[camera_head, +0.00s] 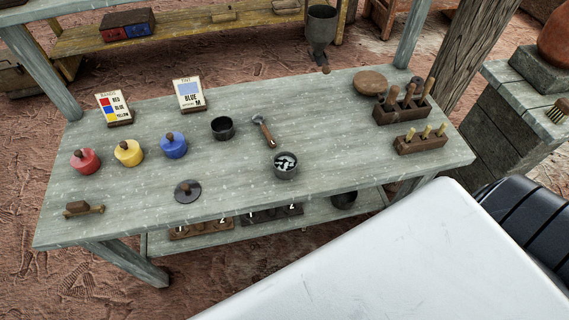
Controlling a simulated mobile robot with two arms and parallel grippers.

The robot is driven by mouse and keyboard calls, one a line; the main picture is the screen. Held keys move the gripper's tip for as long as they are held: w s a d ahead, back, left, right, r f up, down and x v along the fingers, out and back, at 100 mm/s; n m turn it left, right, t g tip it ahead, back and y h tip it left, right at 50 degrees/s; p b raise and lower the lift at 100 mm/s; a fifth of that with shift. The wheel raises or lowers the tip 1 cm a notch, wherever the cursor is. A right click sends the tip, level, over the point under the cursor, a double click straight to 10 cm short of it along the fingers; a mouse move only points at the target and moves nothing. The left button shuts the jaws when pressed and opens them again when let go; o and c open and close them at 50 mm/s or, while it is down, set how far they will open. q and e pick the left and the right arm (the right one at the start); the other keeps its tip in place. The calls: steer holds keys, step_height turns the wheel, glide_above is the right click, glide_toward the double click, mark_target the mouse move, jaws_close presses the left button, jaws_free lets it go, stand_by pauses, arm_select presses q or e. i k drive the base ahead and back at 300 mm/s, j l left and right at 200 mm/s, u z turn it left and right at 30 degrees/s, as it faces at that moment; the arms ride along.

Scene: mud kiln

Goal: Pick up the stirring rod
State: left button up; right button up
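I cannot single out the stirring rod with certainty. Several upright wooden-handled tools (408,96) stand in a dark wooden rack (400,115) at the right end of the grey table; their lower parts are hidden in the rack. A tool with a wooden handle and grey metal head (264,130) lies near the table's middle. Neither of my grippers is in view.
The grey table (225,165) bears red (86,162), yellow (128,154) and blue (174,147) lidded pots, a dark cup (222,129), a bowl of black and white pieces (285,167), a dark lid (187,191) and two cards.

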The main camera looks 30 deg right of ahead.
mark_target(431, 81)
steer(key=l+z, duration=0.2)
steer(key=z, duration=0.2)
steer(key=l+z, duration=0.2)
steer(key=z, duration=0.15)
steer(key=l+z, duration=0.2)
steer(key=z, duration=0.2)
steer(key=l+z, duration=0.2)
steer(key=z, duration=0.2)
steer(key=l, duration=0.15)
steer(key=l+u, duration=0.15)
steer(key=u, duration=0.3)
steer(key=l+u, duration=0.15)
steer(key=u, duration=0.3)
steer(key=l+u, duration=0.15)
steer(key=u, duration=0.3)
steer(key=i, duration=0.05)
